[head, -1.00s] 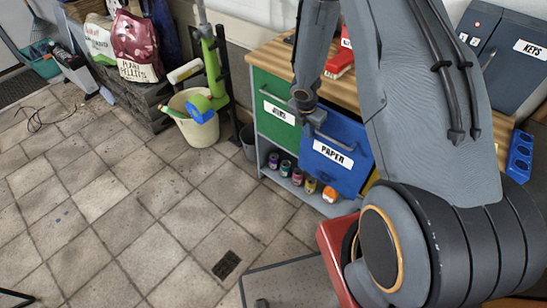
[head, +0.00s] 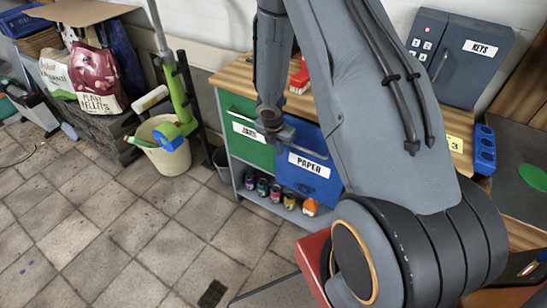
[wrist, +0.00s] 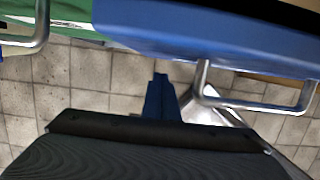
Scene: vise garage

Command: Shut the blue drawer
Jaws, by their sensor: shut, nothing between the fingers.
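The blue drawer (head: 305,173) has a white PAPER label and sits in the cabinet, right of the green drawer (head: 250,142). In the wrist view, the blue drawer (wrist: 215,30) spans the top right, with its metal handle (wrist: 255,103) below its edge. It seems to stand out a little past the green front; how far is hard to tell. My gripper (head: 286,135) is in front of the blue drawer's upper left, partly covering it. In the wrist view my gripper (wrist: 160,82) is shut and empty, left of the handle, with its tip just short of the blue front.
Several paint jars (head: 276,193) stand on the cabinet's low shelf. A cream bucket (head: 165,148) with a green tool stands left of the cabinet. A grey key box (head: 460,60) is at the back right. The tiled floor is open in front.

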